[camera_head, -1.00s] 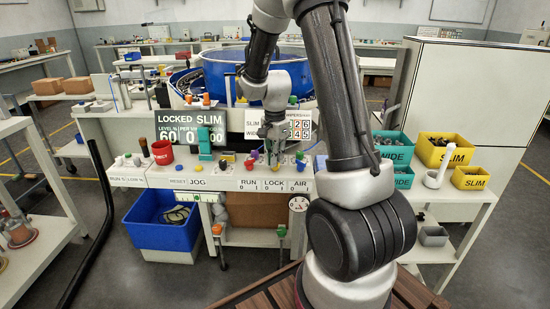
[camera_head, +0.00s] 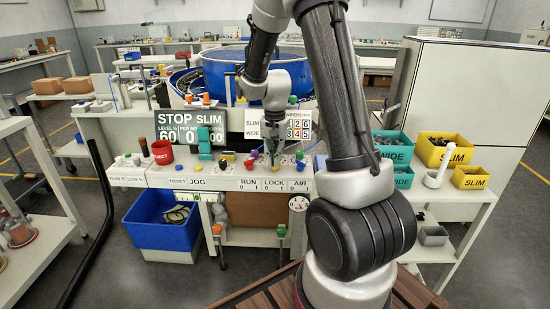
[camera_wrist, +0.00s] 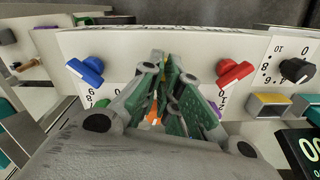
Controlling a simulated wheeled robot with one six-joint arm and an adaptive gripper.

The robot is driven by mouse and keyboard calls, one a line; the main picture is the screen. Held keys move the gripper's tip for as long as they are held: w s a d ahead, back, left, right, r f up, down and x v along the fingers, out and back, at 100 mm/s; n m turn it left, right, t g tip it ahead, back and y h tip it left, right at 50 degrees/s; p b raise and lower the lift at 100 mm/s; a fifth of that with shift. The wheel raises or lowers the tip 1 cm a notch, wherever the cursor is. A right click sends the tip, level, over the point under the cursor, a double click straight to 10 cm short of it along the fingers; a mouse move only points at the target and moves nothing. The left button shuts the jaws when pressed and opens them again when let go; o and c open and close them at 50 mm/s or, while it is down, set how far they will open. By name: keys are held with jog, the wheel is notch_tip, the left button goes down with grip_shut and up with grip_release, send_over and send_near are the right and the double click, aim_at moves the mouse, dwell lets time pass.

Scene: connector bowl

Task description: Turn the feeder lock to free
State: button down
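The front panel (camera_head: 230,184) carries RUN, LOCK and AIR labels with positions marked 0 and 1. My gripper (camera_head: 273,158) points down over the panel above the LOCK label (camera_head: 273,184). In the wrist view my gripper (camera_wrist: 165,75) has its green-padded fingers close together between a blue knob (camera_wrist: 86,70) and a red knob (camera_wrist: 233,72). The lock knob itself is hidden by the fingers, so I cannot tell whether they grip it. The display (camera_head: 190,125) reads STOP SLIM.
Yellow SLIM bins (camera_head: 444,152) and green WIDE bins (camera_head: 394,147) stand at the right. A black knob (camera_wrist: 296,70) lies farther right in the wrist view.

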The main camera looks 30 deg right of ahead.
jog(key=n, duration=0.6)
jog(key=shift+w+r+n, duration=0.1)
jog(key=shift+n, duration=0.2)
jog(key=n, duration=0.5)
jog(key=shift+n, duration=0.4)
